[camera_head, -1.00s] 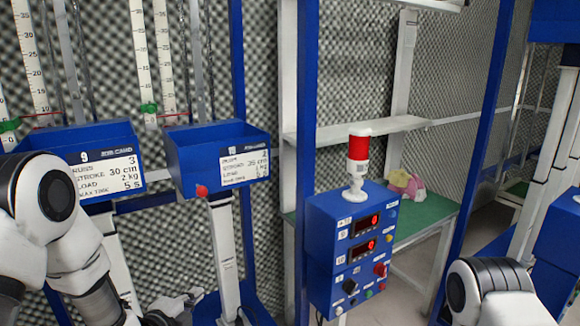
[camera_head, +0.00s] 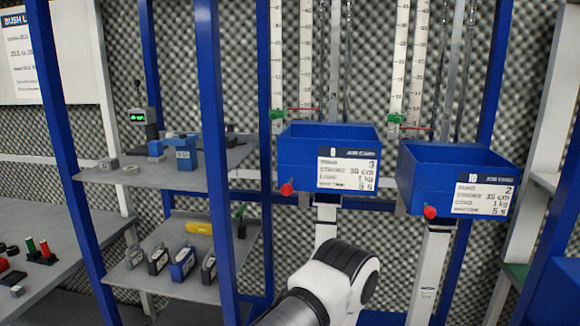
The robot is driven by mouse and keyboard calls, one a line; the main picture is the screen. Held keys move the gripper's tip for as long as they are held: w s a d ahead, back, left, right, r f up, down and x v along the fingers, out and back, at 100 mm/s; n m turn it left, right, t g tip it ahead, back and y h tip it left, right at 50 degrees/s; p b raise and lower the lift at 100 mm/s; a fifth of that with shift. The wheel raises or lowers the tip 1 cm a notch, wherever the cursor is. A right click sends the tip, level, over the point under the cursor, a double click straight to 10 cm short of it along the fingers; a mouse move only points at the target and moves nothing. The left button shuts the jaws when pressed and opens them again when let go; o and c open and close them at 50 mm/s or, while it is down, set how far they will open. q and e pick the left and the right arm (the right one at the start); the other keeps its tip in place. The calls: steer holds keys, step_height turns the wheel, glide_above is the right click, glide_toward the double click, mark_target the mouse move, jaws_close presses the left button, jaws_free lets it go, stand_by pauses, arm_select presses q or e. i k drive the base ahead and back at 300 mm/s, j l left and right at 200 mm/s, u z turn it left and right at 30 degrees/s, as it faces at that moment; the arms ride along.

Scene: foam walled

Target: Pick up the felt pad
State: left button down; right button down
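I cannot make out a felt pad for certain in this view. Small grey pieces (camera_head: 108,164) and a pale ring-like piece (camera_head: 131,169) lie on the upper grey shelf (camera_head: 200,178), too small to identify. A link of one of my arms (camera_head: 335,283) shows at the bottom centre, in front of the frame posts. Neither of my grippers is in view.
Two blue bins with job cards, one at the centre (camera_head: 300,145) and one at the right (camera_head: 410,175), hang before vertical scales. Blue posts (camera_head: 212,100) stand before the shelves. A lower shelf (camera_head: 140,283) holds several dark boxes. A grey bench (camera_head: 60,255) is at left.

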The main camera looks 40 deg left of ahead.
mark_target(156, 151)
steer(key=u, duration=2.15)
steer(key=i+j, duration=0.15)
steer(key=j, duration=0.25)
steer(key=i+j, duration=0.1)
steer(key=j, duration=0.25)
steer(key=i+j, duration=0.15)
steer(key=j, duration=0.25)
steer(key=i+j, duration=0.15)
steer(key=j, duration=0.25)
